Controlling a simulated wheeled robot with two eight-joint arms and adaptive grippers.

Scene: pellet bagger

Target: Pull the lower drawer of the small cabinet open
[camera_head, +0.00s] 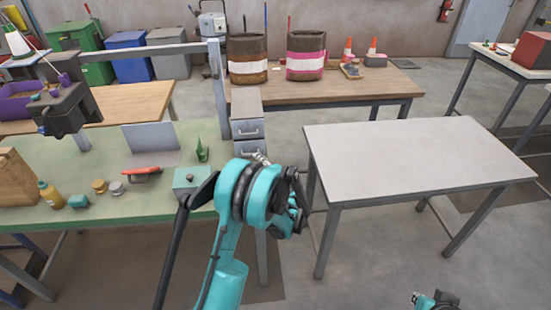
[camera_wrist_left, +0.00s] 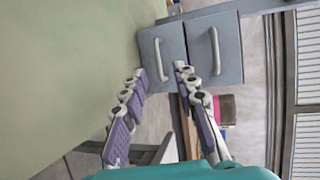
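The small grey cabinet (camera_head: 246,107) stands at the right end of the green table, with two drawers stacked. The upper drawer handle (camera_head: 249,133) shows clearly; the lower drawer (camera_head: 240,147) is partly hidden behind my left arm. In the left wrist view, turned sideways, the lower drawer (camera_wrist_left: 148,42) is the left one, with its bar handle (camera_wrist_left: 161,60); the upper drawer (camera_wrist_left: 230,62) is on the right. Both look shut. My left gripper (camera_wrist_left: 159,72) is open, its fingertips spread to either side of the lower handle; contact cannot be told. It also shows near the cabinet in the head view (camera_head: 262,158).
The green table (camera_head: 110,207) holds bottles, a red-handled tool and a small teal box (camera_head: 190,180). An empty grey table (camera_head: 400,165) stands to the right. A wooden bench (camera_head: 330,87) with two bags is behind. Part of my right arm (camera_head: 436,300) shows at the bottom.

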